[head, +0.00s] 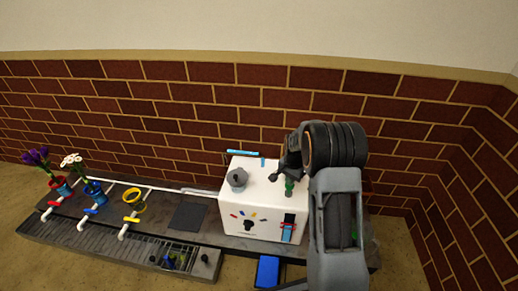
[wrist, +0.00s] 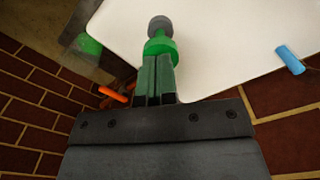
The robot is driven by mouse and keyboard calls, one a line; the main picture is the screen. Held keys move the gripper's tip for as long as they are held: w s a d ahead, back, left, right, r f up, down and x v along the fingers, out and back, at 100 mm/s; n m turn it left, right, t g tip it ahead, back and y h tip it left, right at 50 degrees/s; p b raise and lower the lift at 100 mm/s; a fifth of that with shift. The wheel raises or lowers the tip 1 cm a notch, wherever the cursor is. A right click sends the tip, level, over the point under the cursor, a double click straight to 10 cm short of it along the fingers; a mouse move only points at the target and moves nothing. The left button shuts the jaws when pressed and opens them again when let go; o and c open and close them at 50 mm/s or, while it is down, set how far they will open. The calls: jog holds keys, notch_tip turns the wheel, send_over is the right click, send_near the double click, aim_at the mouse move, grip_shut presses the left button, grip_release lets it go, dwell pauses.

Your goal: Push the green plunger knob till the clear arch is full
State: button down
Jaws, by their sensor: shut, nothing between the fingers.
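The green plunger knob (wrist: 161,46) is on the white box's top (wrist: 215,50), straight ahead of my gripper (wrist: 156,65) in the wrist view. My fingers are shut with nothing between them, and their tips are at the knob's near side. I cannot tell whether they touch it. A grey round piece (wrist: 159,24) shows just beyond the green. In the head view a green piece (head: 289,188) stands at the right of the white box (head: 232,210), beneath my dark gripper. I cannot make out the clear arch or how full it is.
A grey knob (head: 237,179) stands on the box's left, and a light blue piece (wrist: 290,60) is at its edge. A blue block (head: 267,271) is in front. Yellow (head: 134,200), blue and red pots line the left, two with flowers. Brick walls (head: 450,190) close the back and right.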

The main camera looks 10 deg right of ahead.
jog(key=shift+f+b, duration=0.75)
jog(key=shift+f, duration=0.7)
jog(key=shift+r, duration=0.25)
jog(key=shift+r+p, duration=2)
jog(key=shift+r, duration=0.1)
notch_tip(320, 180, up, 9)
jog(key=p, duration=0.7)
